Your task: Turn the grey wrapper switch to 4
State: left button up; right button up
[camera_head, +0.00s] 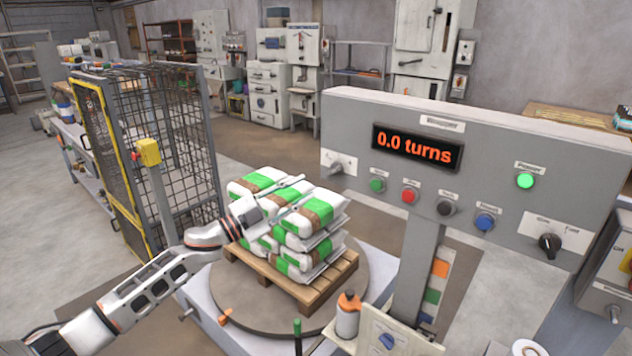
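The grey control panel (350,120) stands at the right with a label reading "Wrapper" and a red display (416,147) showing "0.0 turns". A grey switch (338,164) sits on a light plate at the panel's left end; its setting marks are too small to read. My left gripper (304,188) reaches in from the left, in front of the bag stack as seen here. Its two fingers are apart with nothing between them, pointing right toward the grey switch, and do not touch it. My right gripper is not in view.
Green-and-white bags (290,240) lie stacked on a wooden pallet (330,285) on a round turntable (235,310). Several coloured buttons (410,196) and a black knob (550,246) are on the panel. A mesh guard (180,130) stands left. An orange-capped bottle (348,315) stands in front.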

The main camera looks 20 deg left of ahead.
pick_arm(q)
jog(key=v, duration=0.3)
jog(key=shift+s+a, duration=0.15)
jog(key=shift+f, duration=0.1)
